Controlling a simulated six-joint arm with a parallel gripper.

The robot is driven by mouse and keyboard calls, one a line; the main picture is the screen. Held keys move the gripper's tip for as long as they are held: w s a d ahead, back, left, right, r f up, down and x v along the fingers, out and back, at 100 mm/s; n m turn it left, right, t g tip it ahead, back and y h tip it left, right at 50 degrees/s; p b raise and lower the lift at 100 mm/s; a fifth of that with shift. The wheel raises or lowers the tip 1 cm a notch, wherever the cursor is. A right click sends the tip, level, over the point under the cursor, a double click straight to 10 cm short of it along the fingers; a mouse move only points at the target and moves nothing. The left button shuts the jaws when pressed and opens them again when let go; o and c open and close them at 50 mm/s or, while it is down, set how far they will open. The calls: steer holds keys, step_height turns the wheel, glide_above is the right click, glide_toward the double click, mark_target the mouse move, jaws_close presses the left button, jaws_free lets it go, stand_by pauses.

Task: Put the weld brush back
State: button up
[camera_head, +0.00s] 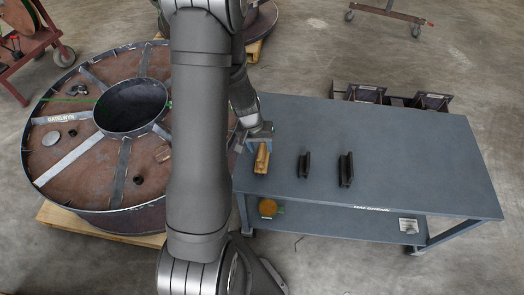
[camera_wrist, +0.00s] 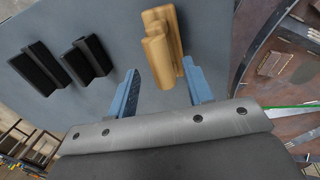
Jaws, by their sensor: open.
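A tan, ridged block-like piece (camera_head: 262,158), perhaps the weld brush, lies near the left end of the grey-blue table (camera_head: 420,160). No bristles can be made out on it. In the wrist view the tan piece (camera_wrist: 163,35) lies beyond my fingertips, its near end close to the right finger. My gripper (camera_head: 255,141) is open and empty above the table's left edge; its two blue fingers (camera_wrist: 162,85) are spread apart. Two black pieces of similar shape, one short (camera_head: 304,164) and one longer (camera_head: 346,169), stand to the right of the tan piece.
A large steel reel (camera_head: 62,118) lies on a wooden pallet to the left, with small loose items on it. The table's right half is bare. An orange round item (camera_head: 268,207) and a small pale item (camera_head: 408,226) are on the lower shelf. Dark bins (camera_head: 365,93) stand behind.

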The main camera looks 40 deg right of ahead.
mark_target(262, 150)
step_height(262, 150, up, 8)
steer(key=w+a, duration=0.1)
steer(key=shift+f, duration=0.1)
stand_by(0.4)
steer(key=f, duration=0.4)
steer(key=s+d+f, duration=0.1)
steer(key=f, duration=0.7)
steer(key=shift+s+d, duration=0.3)
steer(key=shift+r, duration=0.15)
